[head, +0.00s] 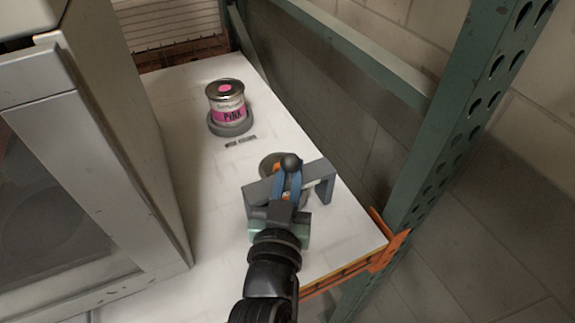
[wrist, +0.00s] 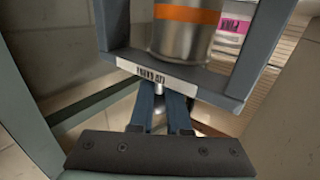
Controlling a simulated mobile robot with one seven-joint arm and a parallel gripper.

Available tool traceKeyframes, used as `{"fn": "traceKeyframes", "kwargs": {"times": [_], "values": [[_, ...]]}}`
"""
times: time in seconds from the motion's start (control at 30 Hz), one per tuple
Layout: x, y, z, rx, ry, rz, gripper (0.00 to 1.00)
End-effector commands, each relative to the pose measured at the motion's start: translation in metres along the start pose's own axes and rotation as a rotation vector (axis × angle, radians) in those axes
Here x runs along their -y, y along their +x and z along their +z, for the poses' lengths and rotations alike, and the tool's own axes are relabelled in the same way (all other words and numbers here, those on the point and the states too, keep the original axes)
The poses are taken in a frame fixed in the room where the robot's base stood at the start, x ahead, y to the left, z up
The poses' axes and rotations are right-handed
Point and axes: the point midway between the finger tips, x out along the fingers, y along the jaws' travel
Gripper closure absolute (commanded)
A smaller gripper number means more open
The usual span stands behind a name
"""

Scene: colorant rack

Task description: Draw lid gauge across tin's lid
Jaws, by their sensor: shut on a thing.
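The pink-labelled tin (head: 229,112) stands upright on a round grey base, its metal lid marked with a pink dot. Its pink label also shows at the upper right in the wrist view (wrist: 236,22). My gripper (head: 288,178) is shut on the lid gauge (head: 322,182), a dark grey U-shaped bracket, well to the front right of the pink tin and apart from it. In the wrist view the gauge (wrist: 240,75) carries a white printed label between its arms. A silver tin with an orange band (wrist: 190,40) shows between those arms; whether they touch it is unclear.
A white shelf (head: 205,170) lies below, with small dark marks in front of the pink tin. A large grey machine (head: 130,150) borders it on the left. A green perforated rack post (head: 440,130) and rail stand on the right. The shelf between gripper and pink tin is mostly clear.

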Motion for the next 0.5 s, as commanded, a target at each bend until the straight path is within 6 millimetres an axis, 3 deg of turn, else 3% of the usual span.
{"fn": "traceKeyframes", "kwargs": {"times": [0.03, 0.13, 0.17, 0.33, 0.5], "values": [[-0.0003, 0.0004, -0.0084, -0.02, 0.0, -0.001, 1.0], [-0.0003, 0.0004, -0.0086, -0.02, 0.0, -0.001, 1.0], [-0.0003, 0.0004, -0.0086, -0.02, 0.0, -0.001, 0.82], [0.0001, 0.0003, -0.0083, -0.019, 0.001, -0.001, 0.53], [0.0002, 0.0002, -0.0054, -0.012, 0.001, -0.001, 0.53]]}}
